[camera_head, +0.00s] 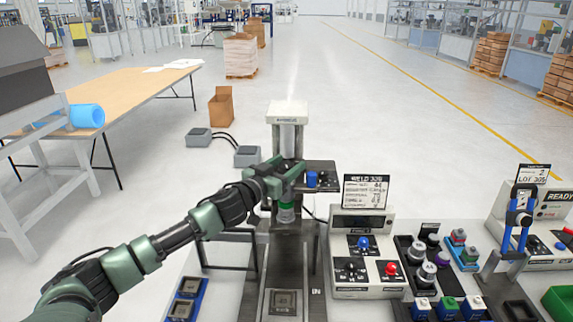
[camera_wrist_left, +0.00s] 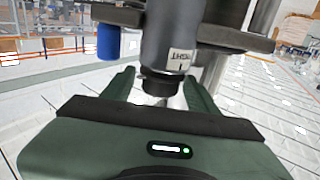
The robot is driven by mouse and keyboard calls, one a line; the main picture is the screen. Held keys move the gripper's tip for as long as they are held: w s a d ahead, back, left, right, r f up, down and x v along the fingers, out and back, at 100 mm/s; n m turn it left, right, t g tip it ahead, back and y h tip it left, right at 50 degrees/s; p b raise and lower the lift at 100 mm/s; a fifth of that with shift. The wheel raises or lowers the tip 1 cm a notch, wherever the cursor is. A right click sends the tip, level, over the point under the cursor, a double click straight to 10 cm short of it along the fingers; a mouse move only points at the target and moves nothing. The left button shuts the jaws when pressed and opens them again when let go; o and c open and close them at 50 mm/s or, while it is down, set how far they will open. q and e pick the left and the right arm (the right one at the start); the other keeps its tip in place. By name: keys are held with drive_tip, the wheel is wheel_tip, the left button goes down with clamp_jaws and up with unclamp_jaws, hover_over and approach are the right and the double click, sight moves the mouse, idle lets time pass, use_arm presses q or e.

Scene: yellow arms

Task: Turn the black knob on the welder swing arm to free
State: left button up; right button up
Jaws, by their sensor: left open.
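The welder (camera_head: 287,115) stands on the bench with a pale head on a grey column. Its dark swing arm (camera_head: 322,172) carries a blue knob (camera_head: 311,179), which also shows in the wrist view (camera_wrist_left: 109,42). My left gripper (camera_head: 284,178) is open at the swing arm, in front of the column. In the wrist view a grey cylinder with a "TIGHT" label (camera_wrist_left: 180,60) ends in a black knob (camera_wrist_left: 160,84). The knob lies between the two green fingers of my left gripper (camera_wrist_left: 161,88), with gaps visible. The head view hides the knob behind the gripper.
A white control box (camera_head: 362,245) with blue, black and red knobs stands right of the welder, with a weld sign (camera_head: 367,192) above. A small blue-framed part (camera_head: 186,298) lies left of the welder base.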

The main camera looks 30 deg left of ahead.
use_arm(q)
clamp_jaws()
drive_tip(key=shift+y, duration=0.3)
drive_tip(key=shift+d+n+y+b, duration=0.1)
drive_tip(key=shift+n+y+b, duration=0.4)
drive_tip(key=shift+n+y, duration=0.3)
drive_tip(key=shift+f+n+g+y+b, duration=0.15)
drive_tip(key=shift+n+g+y+b, duration=0.15)
drive_tip(key=shift+n+y+b, duration=0.65)
drive_tip(key=n+g+y+b, duration=0.1)
drive_tip(key=n+y+b, duration=0.1)
drive_tip(key=y, duration=0.1)
drive_tip(key=n+g+y+b, duration=0.2)
drive_tip(key=y+b, duration=0.1)
drive_tip(key=shift+y, duration=0.35)
drive_tip(key=shift+n+g+y+b, duration=0.6)
drive_tip(key=shift+y+b, duration=0.1)
drive_tip(key=shift+b, duration=0.25)
drive_tip(key=shift+a+r+y, duration=0.2)
drive_tip(key=shift+r+y, duration=0.05)
drive_tip(key=shift+y, duration=0.05)
drive_tip(key=shift+s, duration=0.1)
